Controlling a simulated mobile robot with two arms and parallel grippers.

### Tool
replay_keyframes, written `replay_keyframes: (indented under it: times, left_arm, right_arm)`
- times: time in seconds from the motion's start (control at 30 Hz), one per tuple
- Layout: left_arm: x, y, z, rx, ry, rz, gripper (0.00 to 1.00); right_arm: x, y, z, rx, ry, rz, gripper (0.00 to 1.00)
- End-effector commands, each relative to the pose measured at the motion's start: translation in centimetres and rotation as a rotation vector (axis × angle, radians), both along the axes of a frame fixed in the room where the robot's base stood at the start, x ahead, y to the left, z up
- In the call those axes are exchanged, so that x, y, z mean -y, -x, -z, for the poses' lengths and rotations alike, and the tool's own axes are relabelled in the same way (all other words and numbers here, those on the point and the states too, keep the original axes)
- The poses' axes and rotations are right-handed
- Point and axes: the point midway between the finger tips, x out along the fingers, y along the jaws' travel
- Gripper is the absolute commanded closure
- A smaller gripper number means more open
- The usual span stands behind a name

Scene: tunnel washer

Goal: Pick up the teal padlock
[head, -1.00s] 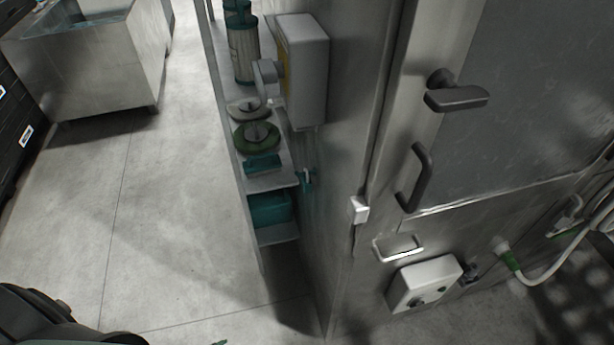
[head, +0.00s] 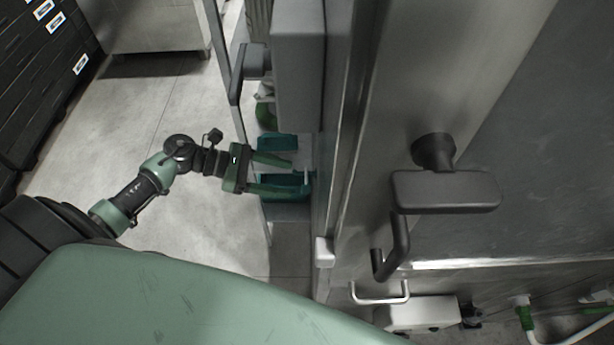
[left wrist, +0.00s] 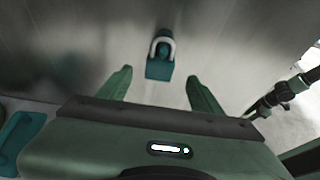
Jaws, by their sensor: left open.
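The teal padlock (left wrist: 159,68) with its pale curved shackle hangs against the grey metal panel in the left wrist view. In the head view it shows small on the side wall of the steel cabinet (head: 308,178). My left gripper (head: 296,179) is open and points at it from the left. In the left wrist view the padlock lies between and just beyond the two green fingertips, with nothing held. My right gripper is in neither view.
A shelf with a teal tray (head: 277,143) and a teal bin (head: 285,186) is close to my left gripper. A grey box (head: 299,75) sticks out above. A dark door handle (head: 445,190) juts out on the right. The floor (head: 205,232) at the left is clear.

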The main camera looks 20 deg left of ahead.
Motion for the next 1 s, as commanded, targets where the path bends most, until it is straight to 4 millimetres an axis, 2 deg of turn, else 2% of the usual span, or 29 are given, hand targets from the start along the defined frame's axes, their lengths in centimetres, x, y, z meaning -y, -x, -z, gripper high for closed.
replay_keyframes:
  times: [0.1, 0.17, 0.27, 0.37, 0.5, 0.63, 0.67, 0.87, 0.9, 1.0]
  left_arm:
    - [1.4, -0.6, -0.2, 0.001, 0.005, -0.003, 0.35]
    - [2.4, -1.0, -0.1, 0.001, 0.007, -0.003, 0.35]
    - [3.6, -1.6, 0.8, 0.000, 0.008, -0.005, 0.35]
    - [4.4, -1.9, 1.3, 0.000, 0.006, -0.004, 0.35]
    - [4.6, -2.0, 1.7, -0.001, 0.003, -0.004, 0.35]
    - [4.6, -2.0, 1.7, -0.001, 0.003, -0.004, 0.35]
    - [4.6, -2.0, 1.7, -0.001, 0.003, -0.004, 0.40]
    - [4.6, -2.0, 1.7, -0.001, 0.004, -0.004, 0.96]
    - [4.6, -2.0, 1.7, -0.001, 0.005, -0.004, 1.00]
    - [4.6, -2.0, 1.7, -0.001, 0.005, -0.004, 1.00]
  right_arm:
    - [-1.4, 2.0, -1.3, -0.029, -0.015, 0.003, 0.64]
    - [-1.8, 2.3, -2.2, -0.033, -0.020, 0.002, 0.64]
    - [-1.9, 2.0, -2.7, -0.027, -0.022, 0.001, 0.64]
    - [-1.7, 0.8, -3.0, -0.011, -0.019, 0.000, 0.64]
    - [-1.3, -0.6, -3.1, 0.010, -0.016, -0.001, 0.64]
    - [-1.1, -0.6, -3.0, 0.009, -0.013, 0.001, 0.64]
    - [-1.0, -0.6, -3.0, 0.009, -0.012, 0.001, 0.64]
    - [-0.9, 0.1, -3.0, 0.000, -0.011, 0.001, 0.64]
    - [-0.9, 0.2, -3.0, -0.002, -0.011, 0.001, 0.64]
    - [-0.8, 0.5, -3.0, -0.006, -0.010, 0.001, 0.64]
